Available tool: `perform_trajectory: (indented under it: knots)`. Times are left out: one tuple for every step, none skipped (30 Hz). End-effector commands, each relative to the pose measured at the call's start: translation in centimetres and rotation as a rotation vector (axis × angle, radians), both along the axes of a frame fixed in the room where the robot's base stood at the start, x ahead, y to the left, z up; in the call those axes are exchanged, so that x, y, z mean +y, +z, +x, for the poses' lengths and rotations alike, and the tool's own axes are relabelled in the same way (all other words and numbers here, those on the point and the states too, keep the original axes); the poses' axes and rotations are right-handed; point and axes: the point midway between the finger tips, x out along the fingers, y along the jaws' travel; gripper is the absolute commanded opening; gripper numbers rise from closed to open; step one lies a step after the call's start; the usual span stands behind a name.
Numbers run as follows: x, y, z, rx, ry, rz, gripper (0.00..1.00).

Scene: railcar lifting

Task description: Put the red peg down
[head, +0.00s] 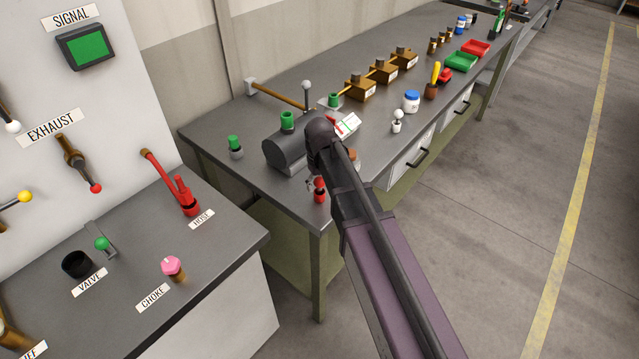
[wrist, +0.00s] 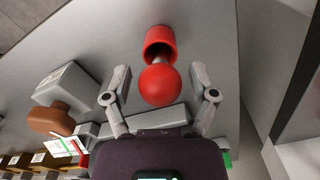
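The red peg (head: 319,195) stands on the grey bench top near its front left corner in the head view. In the wrist view its round red head (wrist: 160,85) shows, with a short grey stem and a red cup-shaped part (wrist: 160,42) beyond it. My gripper (wrist: 160,78) is open, with one finger on each side of the red head. Gaps show between the fingers and the head. In the head view my gripper (head: 312,182) is mostly hidden by my arm, close to the peg.
A dark grey block with a green-topped piece (head: 288,121) stands behind my gripper. Another green-topped peg (head: 235,147) is to the left. A white-headed peg (head: 397,121) and a blue-lidded jar (head: 411,101) are farther right. A control console (head: 230,240) stands at the left.

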Motion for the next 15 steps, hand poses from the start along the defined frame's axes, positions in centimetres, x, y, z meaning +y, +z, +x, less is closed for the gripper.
perform_trajectory:
  knots:
    - [0.0,0.01,0.0,0.0,0.0,0.0,0.81]
    - [0.0,0.01,0.0,0.0,0.0,0.0,0.81]
    - [0.0,0.01,0.0,0.0,0.0,0.0,0.81]
    - [0.0,0.01,0.0,0.0,0.0,0.0,0.81]
    - [0.0,0.01,0.0,0.0,0.0,0.0,0.81]
    - [0.0,0.01,0.0,0.0,0.0,0.0,0.81]
    - [0.0,0.01,0.0,0.0,0.0,0.0,0.81]
    - [0.0,0.01,0.0,0.0,0.0,0.0,0.81]
    - [0.0,0.02,0.0,0.0,0.0,0.0,0.81]
    - [0.0,0.03,0.0,0.0,0.0,0.0,0.81]
    - [0.0,0.06,0.0,0.0,0.0,0.0,0.81]
    - [0.0,0.11,0.0,0.0,0.0,0.0,0.81]
    - [0.0,0.16,0.0,0.0,0.0,0.0,0.81]
    - [0.0,0.23,0.0,0.0,0.0,0.0,0.81]
    - [0.0,0.35,0.0,0.0,0.0,0.0,0.81]
